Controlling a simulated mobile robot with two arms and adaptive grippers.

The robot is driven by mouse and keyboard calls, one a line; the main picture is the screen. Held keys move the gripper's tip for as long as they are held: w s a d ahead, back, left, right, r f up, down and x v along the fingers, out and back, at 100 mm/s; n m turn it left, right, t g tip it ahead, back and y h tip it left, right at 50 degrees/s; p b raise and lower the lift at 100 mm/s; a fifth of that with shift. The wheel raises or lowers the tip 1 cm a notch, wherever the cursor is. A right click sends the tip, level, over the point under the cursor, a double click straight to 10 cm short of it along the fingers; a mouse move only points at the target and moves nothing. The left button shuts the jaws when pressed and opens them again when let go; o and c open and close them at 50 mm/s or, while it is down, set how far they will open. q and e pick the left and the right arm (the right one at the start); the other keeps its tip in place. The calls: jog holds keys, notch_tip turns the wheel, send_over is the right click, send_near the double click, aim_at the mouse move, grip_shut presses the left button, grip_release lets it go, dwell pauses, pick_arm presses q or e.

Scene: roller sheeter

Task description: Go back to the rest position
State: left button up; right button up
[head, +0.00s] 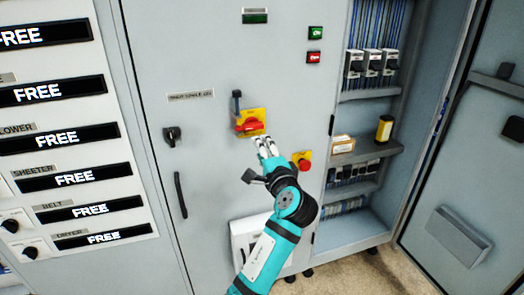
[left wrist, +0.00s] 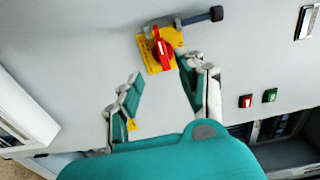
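A red rotary switch on a yellow plate (head: 249,122) is on the grey cabinet door. A dark-ended lever (head: 237,101) sits at its upper left. The switch (left wrist: 160,48) also shows at the top of the left wrist view, with the dark-ended lever (left wrist: 205,17) to its right. My left gripper (head: 266,147) is just below the switch in the head view, apparently empty. Whether a fingertip touches the switch plate is unclear. My right gripper is not in view.
A red stop button on yellow (head: 303,162) is right of my gripper. Door handles (head: 180,195) are at the left. The open cabinet bay (head: 366,150) holds electrical parts, a small box and a yellow-black can. An open door (head: 475,160) stands at the far right. FREE displays line the left.

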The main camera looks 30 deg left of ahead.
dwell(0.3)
pick_arm(q)
jog(key=w+d+f+m+h, duration=0.1)
jog(key=d+f+m+h, duration=0.15)
jog(key=f, duration=1.05)
jog(key=w+d+f+m+h, duration=0.1)
jog(key=d+f+h, duration=0.25)
jog(key=f, duration=0.85)
jog(key=s+d+f+g+h, duration=0.1)
jog(key=s+f, duration=0.2)
jog(key=f, duration=0.5)
jog(key=s+d+f+n+g+h, duration=0.1)
jog(key=s+f+h, duration=0.1)
jog(key=s+f, duration=0.35)
jog(key=s+d+f+g+h, duration=0.1)
jog(key=s+f, duration=0.1)
jog(key=f, duration=0.7)
jog(key=s+d+f+n+g+h, duration=0.3)
jog(key=s+f+n+g, duration=0.1)
jog(key=s+f, duration=1.45)
jog(key=s+f+n+g, duration=0.1)
jog(key=s+f+n, duration=0.1)
jog(key=s, duration=1)
jog(key=s+a+f+n+g, duration=0.1)
jog(key=s+f+n+g, duration=0.1)
jog(key=s, duration=1.1)
jog(key=shift+f+g+h, duration=0.3)
jog(key=shift+f+h, duration=0.1)
jog(key=shift+f, duration=0.25)
